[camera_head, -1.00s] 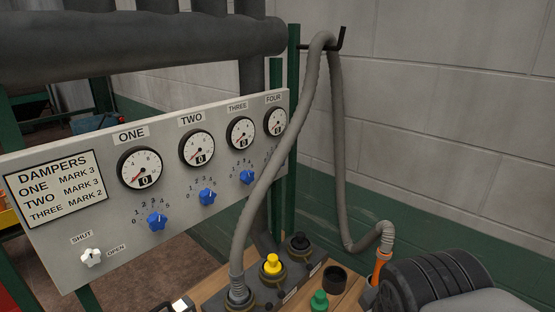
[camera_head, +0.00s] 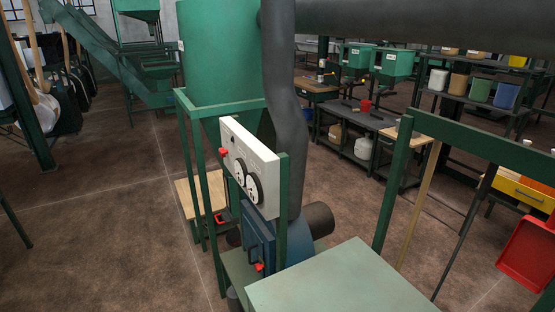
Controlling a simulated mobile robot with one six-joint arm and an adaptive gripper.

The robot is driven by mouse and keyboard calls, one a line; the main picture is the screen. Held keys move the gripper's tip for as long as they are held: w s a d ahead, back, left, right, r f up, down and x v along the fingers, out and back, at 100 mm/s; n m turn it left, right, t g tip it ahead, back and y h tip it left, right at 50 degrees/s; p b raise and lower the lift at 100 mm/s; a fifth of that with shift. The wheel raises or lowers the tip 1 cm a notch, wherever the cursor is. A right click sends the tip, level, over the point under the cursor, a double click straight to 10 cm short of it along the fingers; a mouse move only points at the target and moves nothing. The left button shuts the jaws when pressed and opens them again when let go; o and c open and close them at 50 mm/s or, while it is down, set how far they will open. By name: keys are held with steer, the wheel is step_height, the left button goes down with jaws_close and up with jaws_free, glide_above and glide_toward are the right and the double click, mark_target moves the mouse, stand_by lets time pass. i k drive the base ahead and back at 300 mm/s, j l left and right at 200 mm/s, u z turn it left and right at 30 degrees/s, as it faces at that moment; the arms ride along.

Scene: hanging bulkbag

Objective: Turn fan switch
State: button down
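No label in view names a fan switch. A white panel (camera_head: 249,150) with round dials (camera_head: 252,189) is seen at a steep angle on a green frame in the middle. A small red part (camera_head: 223,152) sits at its left edge. Below it is a blue box (camera_head: 259,249) with another red part (camera_head: 259,267) low on its front. I cannot tell whether either red part is the fan switch. My gripper is not in view.
A green hopper (camera_head: 220,55) and grey pipe (camera_head: 286,110) stand behind the panel. A pale green tabletop (camera_head: 340,282) and a green post frame (camera_head: 395,190) are in front and right. Open brown floor (camera_head: 110,220) lies left. Benches and shelves stand at the back right.

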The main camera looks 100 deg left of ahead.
mark_target(223, 151)
steer(key=u, duration=3.65)
steer(key=i+j+z, duration=0.35)
steer(key=i+j, duration=1.8)
